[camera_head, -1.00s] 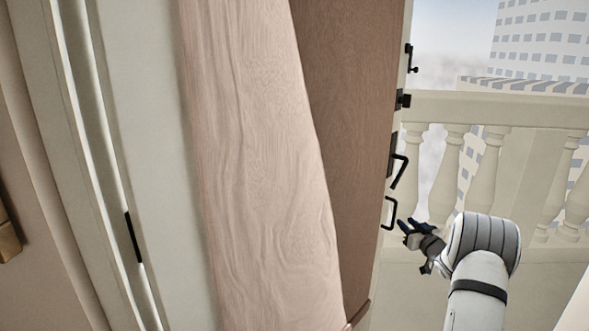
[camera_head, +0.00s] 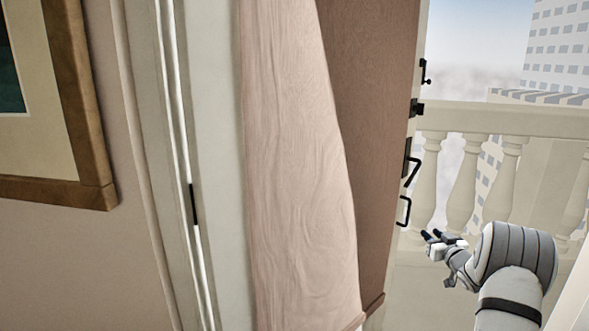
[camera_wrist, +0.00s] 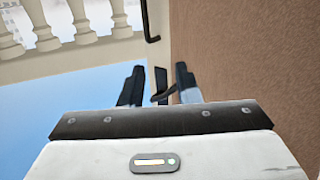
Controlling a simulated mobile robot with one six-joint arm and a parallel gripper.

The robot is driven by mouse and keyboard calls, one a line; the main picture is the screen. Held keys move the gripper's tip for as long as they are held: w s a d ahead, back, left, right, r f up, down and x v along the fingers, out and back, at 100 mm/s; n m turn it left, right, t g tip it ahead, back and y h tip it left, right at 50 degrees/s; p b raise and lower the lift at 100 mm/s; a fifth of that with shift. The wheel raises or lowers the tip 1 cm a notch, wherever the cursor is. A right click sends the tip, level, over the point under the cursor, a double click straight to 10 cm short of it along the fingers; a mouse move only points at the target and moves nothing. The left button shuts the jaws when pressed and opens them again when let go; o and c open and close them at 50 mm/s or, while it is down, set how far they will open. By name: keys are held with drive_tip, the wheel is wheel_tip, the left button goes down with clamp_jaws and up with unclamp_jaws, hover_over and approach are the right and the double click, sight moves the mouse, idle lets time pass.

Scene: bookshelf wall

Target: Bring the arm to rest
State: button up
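My gripper (camera_head: 432,236) is at the right in the head view, at the end of my white arm. Its two dark fingers stand apart in the wrist view (camera_wrist: 160,82), with nothing seen held between them. The lower black door handle (camera_head: 404,211) is just up and left of the fingertips, with a small gap in the head view. In the wrist view a dark handle shows beyond the fingers, in line with the space between them. My arm is bent and reaches toward the open door's edge.
The brown door (camera_head: 375,120) stands open, with a second handle (camera_head: 412,165) and latches on its edge. A pale wood-grained panel (camera_head: 295,170) is left of it. A stone balustrade (camera_head: 500,120) lies behind my arm. A framed picture (camera_head: 75,190) hangs at left.

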drive_tip(key=s+a+r+m+g+h+p, duration=0.1)
drive_tip(key=s+a+r+g+h+p, duration=0.2)
drive_tip(key=s+a+r, duration=0.45)
drive_tip(key=s+a+r+m+g+h+p, duration=0.25)
drive_tip(key=s+a+r+p, duration=0.25)
drive_tip(key=r, duration=0.6)
drive_tip(key=s+a+r+g+y+p, duration=0.1)
drive_tip(key=s+a, duration=0.4)
drive_tip(key=s, duration=0.6)
drive_tip(key=s+a+r+n+g+y+p, duration=0.1)
drive_tip(key=s+a+g+p, duration=0.3)
drive_tip(key=s, duration=0.8)
drive_tip(key=s+a+r+n+g+y+p, duration=0.1)
drive_tip(key=s+a+g+p, duration=0.2)
drive_tip(key=s+a, duration=0.4)
drive_tip(key=s+g, duration=0.1)
drive_tip(key=s, duration=0.4)
drive_tip(key=shift+a+r, duration=0.25)
drive_tip(key=shift+r, duration=0.1)
drive_tip(key=shift+d, duration=0.1)
